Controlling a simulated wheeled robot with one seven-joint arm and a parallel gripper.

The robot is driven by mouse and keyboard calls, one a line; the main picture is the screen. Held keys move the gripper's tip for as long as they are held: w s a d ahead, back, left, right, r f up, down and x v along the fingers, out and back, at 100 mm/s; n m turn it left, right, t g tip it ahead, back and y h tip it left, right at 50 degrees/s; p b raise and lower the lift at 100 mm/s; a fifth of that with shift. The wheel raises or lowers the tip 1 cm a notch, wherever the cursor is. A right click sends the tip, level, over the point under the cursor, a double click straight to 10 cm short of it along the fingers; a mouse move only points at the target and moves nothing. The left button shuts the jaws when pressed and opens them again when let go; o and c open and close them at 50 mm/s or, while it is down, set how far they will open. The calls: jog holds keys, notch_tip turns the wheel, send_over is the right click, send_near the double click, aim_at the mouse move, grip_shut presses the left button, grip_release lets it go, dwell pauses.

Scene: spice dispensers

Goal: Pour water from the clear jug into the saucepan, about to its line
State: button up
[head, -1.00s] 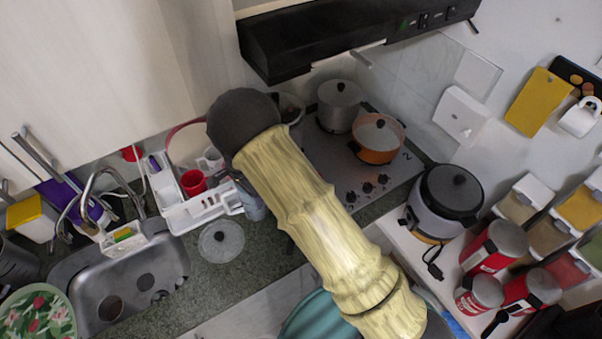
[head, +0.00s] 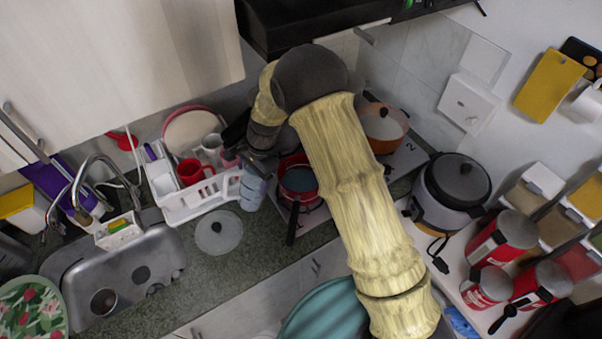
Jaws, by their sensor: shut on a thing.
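The red saucepan (head: 311,199) sits on the front of the stove, its black handle pointing toward the front. Its inside looks dark blue-grey; I cannot make out the line or the water level. The clear jug (head: 252,190) is just left of the saucepan, between it and the dish rack, and looks roughly upright. My gripper (head: 257,168) is shut on the jug near its top. The fingers are small and partly hidden by my wrist, and no stream of water shows.
The white dish rack (head: 190,210) with a red mug (head: 190,171) stands close left of the jug. A glass lid (head: 219,232) lies on the counter. An orange pot (head: 383,128) is behind my arm, and a rice cooker (head: 452,188) stands at right. A range hood overhangs the stove.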

jog(key=shift+w+d+g+y+b, duration=0.25)
jog(key=shift+d+g+y+b, duration=0.25)
jog(key=shift+y+b, duration=0.65)
jog(key=shift+d, duration=0.1)
jog(key=shift+w+d+b, duration=0.15)
jog(key=shift+d+b, duration=0.05)
jog(key=shift+b, duration=0.35)
jog(key=shift+w+d, duration=0.15)
jog(key=shift+y+b, duration=0.25)
jog(key=shift+b, duration=0.1)
